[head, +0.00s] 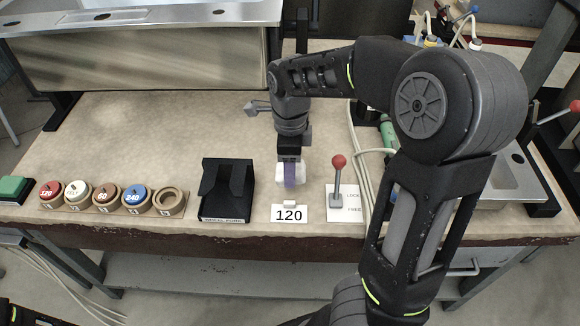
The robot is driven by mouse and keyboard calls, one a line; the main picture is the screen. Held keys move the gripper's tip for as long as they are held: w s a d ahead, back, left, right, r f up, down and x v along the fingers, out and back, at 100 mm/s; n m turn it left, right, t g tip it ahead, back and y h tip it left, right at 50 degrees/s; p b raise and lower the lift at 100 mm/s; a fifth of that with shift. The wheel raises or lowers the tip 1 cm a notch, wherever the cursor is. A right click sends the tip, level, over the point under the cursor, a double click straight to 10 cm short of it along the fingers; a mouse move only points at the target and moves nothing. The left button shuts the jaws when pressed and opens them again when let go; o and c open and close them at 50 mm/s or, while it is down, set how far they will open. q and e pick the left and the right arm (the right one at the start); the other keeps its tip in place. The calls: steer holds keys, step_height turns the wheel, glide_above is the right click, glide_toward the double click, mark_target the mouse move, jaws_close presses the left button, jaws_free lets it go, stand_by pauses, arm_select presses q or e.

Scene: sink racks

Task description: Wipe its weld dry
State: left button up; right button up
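A brushed steel sink piece (150,60) stands at the back left of the bench, its flat face toward me. I cannot make out the weld on it. My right gripper (290,158) points down over the front middle of the bench and is shut on a small white and purple pad (291,176). The pad is just behind a card reading 120 (289,214); I cannot tell if it touches the bench. My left gripper is not in view.
A wooden rack (110,206) holds several numbered discs at the front left, with a green block (14,189) beside it. An open black box (227,190) stands left of the card. A red-knobbed lever (338,175) and cables (366,150) lie right. The bench's left middle is clear.

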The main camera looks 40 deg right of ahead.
steer(key=shift+f, duration=0.35)
steer(key=shift+f+b, duration=1)
steer(key=shift+f, duration=0.55)
steer(key=o, duration=1.6)
steer(key=shift+c, duration=0.2)
steer(key=shift+r, duration=0.1)
step_height(320, 180, up, 8)
steer(key=shift+f+p, duration=0.1)
steer(key=shift+p, duration=0.9)
